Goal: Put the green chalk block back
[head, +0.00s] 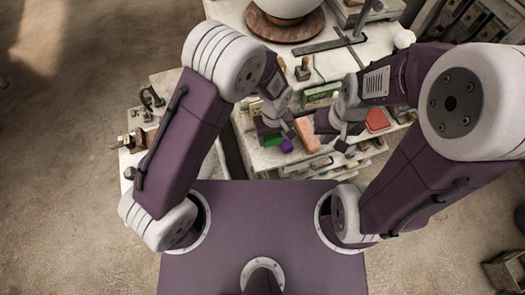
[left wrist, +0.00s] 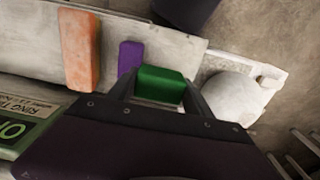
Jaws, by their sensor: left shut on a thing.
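The green chalk block (left wrist: 160,84) is between the two fingers of my left gripper (left wrist: 158,94) in the left wrist view. My left gripper is shut on it. In the head view the left gripper (head: 274,133) is over the shelf's front part, and a bit of the green block (head: 271,140) shows beneath it. A purple block (left wrist: 130,58) lies just left of the green block in the left wrist view, with an orange block (left wrist: 79,50) further left. My right gripper (head: 343,138) is over the shelf at the right; its fingers are too small to read.
A pale shelf surface (left wrist: 185,45) bears the blocks. A white plaster sphere (left wrist: 235,97) sits right of the green block. A green lettered box (left wrist: 22,125) is at the lower left. A red item (head: 377,120) lies near my right arm. A round wooden stand (head: 285,27) is at the back.

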